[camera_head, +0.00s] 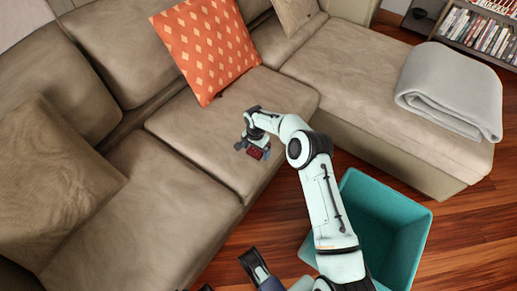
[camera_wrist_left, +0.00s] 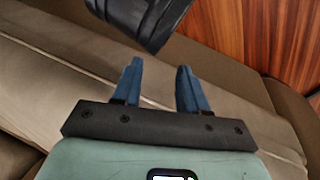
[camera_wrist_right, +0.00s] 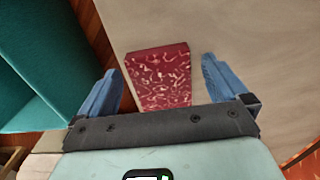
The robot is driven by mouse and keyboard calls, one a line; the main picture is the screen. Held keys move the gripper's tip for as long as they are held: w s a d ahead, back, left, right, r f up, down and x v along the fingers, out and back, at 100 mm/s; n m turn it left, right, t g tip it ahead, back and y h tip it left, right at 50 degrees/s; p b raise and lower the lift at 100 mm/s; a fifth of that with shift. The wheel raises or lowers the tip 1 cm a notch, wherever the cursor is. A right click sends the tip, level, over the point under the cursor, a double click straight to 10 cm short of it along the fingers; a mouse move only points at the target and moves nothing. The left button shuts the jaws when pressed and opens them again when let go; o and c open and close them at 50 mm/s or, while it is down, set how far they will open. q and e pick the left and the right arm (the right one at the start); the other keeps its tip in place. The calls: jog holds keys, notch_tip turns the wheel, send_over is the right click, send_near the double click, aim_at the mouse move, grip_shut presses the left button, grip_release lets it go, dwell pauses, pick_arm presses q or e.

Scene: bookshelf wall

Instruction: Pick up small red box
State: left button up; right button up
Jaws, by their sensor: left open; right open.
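The small red box (camera_head: 254,153) lies on the front part of the tan sofa seat (camera_head: 220,130), just below my right gripper (camera_head: 254,148) in the head view. In the right wrist view the box (camera_wrist_right: 160,75) is red with a pale squiggly pattern. It lies between the two blue fingers of my right gripper (camera_wrist_right: 158,85), which are open; I cannot tell whether they touch it. My left gripper (camera_wrist_left: 158,85) is open and empty in the left wrist view, with sofa behind it. In the head view part of my left arm shows at the bottom.
A teal bin (camera_head: 408,225) stands on the wooden floor (camera_head: 465,225) in front of the sofa, beside my right arm. An orange patterned cushion (camera_head: 207,50) leans on the backrest. A folded grey blanket (camera_head: 450,88) lies on the chaise. A bookshelf (camera_head: 480,30) is at the back right.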

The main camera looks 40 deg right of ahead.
jog(key=c, duration=1.2)
jog(key=shift+r, duration=0.1)
